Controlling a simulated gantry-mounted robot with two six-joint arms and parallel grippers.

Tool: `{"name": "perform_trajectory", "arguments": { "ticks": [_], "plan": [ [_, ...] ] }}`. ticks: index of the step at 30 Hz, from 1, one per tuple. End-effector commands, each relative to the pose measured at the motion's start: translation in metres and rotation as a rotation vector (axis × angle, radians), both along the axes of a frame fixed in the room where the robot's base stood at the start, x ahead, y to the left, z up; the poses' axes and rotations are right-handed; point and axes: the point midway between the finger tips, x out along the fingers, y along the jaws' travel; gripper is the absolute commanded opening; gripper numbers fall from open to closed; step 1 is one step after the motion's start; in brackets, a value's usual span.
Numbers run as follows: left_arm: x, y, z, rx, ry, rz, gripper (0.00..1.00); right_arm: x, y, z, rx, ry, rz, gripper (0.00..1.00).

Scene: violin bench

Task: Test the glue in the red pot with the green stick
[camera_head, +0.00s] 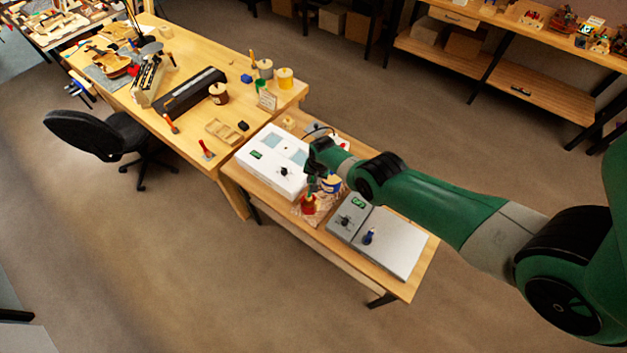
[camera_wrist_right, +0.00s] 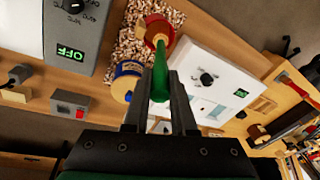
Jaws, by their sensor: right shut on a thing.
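The red pot (camera_head: 308,204) stands on a patch of wood shavings near the front edge of the low bench; it also shows at the top of the right wrist view (camera_wrist_right: 157,24). My right gripper (camera_head: 313,182) is just above it, pointing down. In the right wrist view its fingers (camera_wrist_right: 159,78) are shut on the green stick (camera_wrist_right: 160,70). The stick's far end overlaps the red pot's mouth; I cannot tell whether it is inside or just above. My left gripper is in neither view.
A blue pot (camera_head: 331,184) stands close beside the red pot. A white box with a display (camera_head: 262,172) is to the left. A grey plate unit (camera_head: 398,247) is to the right; its display reads OFF in the wrist view. The long bench (camera_head: 190,148) holds tools and jars.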

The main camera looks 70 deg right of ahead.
Motion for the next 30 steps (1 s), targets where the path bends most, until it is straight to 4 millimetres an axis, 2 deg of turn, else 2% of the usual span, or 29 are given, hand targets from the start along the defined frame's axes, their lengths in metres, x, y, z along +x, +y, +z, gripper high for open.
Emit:
{"name": "perform_trajectory", "arguments": {
  "ticks": [1,13,30],
  "plan": [
    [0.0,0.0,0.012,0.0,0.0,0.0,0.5,0.0,0.0,0.012,0.0,0.0,0.0,0.0],
    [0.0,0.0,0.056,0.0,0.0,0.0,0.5,0.0,0.0,0.056,0.0,0.0,0.0,0.0],
    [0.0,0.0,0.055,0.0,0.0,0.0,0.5,0.0,0.0,0.055,0.0,0.0,0.0,0.0]
  ]
}}
